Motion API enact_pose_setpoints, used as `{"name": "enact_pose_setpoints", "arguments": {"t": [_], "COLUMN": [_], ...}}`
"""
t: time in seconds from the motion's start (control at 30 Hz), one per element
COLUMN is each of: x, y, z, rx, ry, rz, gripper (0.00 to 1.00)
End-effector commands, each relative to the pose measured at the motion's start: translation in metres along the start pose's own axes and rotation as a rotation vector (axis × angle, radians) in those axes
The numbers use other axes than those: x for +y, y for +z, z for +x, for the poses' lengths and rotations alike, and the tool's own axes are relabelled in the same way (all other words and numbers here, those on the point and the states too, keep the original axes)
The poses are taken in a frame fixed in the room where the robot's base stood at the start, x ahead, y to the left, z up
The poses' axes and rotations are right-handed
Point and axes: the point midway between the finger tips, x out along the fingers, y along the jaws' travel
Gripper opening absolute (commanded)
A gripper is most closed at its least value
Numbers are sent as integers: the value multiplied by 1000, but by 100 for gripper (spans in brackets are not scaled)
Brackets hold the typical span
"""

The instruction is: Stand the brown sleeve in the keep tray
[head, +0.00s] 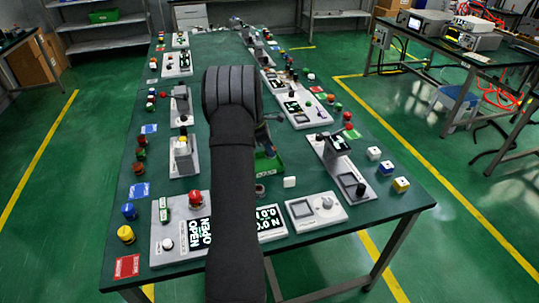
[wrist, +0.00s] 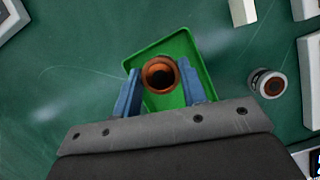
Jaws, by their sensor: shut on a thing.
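The brown sleeve (wrist: 159,74) is an open ring seen from above in the wrist view, its hole facing the camera. My gripper (wrist: 160,78) has its blue fingers on either side of the sleeve and is shut on it. The green keep tray (wrist: 150,52) lies behind the sleeve, which overlaps the tray's inside. I cannot tell whether the sleeve touches the tray floor. In the head view the keep tray (head: 275,164) shows just right of my dark arm, which hides most of my gripper and the sleeve.
A pale round part with a brown centre (wrist: 268,83) stands right of the tray. Panels with a red button (head: 195,198) and a knob (head: 326,203) line the near edge. Small coloured parts line both sides.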

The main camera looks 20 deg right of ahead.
Motion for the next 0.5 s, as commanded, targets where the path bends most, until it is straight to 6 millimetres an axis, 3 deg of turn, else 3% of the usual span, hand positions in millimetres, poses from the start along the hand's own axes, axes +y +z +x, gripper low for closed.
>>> {"name": "enact_pose_setpoints", "arguments": {"t": [0.3, 0.5], "x": [0, 0], "y": [-14, -15], "z": [35, 36], "rx": [1, 1], "ry": [0, 1], "rz": [-1, 0], "gripper": [15, 15]}}
